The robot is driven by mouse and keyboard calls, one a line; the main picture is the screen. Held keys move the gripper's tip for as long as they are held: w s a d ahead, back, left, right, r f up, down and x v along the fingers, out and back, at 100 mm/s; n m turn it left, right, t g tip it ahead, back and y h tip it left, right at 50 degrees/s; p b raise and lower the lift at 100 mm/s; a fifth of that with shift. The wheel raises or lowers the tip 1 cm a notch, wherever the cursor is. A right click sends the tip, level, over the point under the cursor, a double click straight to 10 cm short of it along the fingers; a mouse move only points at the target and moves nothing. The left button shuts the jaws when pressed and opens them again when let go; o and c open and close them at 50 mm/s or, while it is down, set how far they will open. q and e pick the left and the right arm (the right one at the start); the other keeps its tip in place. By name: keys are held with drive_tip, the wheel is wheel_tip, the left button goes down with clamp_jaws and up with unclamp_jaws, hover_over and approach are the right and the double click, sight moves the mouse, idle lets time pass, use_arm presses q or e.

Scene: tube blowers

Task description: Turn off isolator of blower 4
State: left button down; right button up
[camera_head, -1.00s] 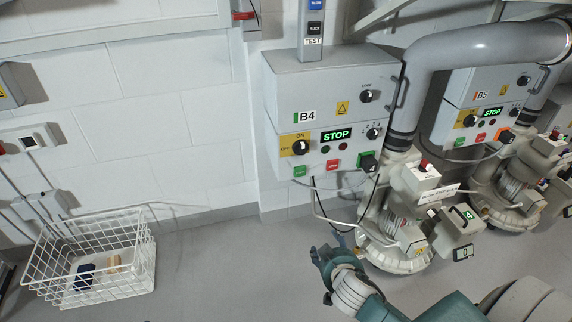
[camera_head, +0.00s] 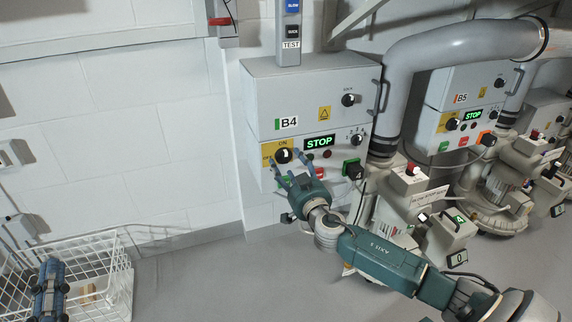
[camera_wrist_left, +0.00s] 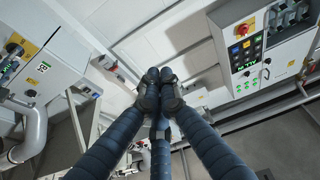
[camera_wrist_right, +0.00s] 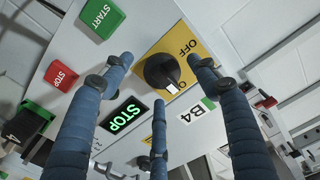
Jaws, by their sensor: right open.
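The blower 4 isolator is a black rotary knob (camera_head: 283,155) on a yellow plate (camera_wrist_left: 17,48) of the grey B4 panel (camera_head: 315,85). In the right wrist view the knob (camera_wrist_right: 162,72) has its white mark toward ON, with OFF printed to the side. My right gripper (camera_head: 284,165) is at the panel just below the knob, partly covering the plate. Its three fingers (camera_wrist_right: 160,85) are open and spread around the knob; contact is not clear. My left gripper (camera_head: 48,268) is at lower left, in front of the wire basket. Its fingertips (camera_wrist_left: 160,82) are together and empty.
A green STOP display (camera_head: 319,142) and the black 1-2-4 switch (camera_head: 357,139) are right of the isolator. Below are push buttons and a green-backed black connector (camera_head: 353,168). The blower pipe (camera_head: 387,120) stands close on the right. The white wire basket (camera_head: 120,290) is lower left.

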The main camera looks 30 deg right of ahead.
drive_tip(key=shift+x, duration=1.05)
use_arm(q)
drive_tip(key=shift+s+r+h, duration=0.25)
drive_tip(key=shift+r+h, duration=0.05)
drive_tip(key=shift+r, duration=0.4)
use_arm(e)
drive_tip(key=c, duration=1.1)
use_arm(q)
drive_tip(key=shift+d, duration=0.1)
use_arm(e)
drive_tip(key=shift+a+f, duration=0.1)
drive_tip(key=shift+c, duration=0.2)
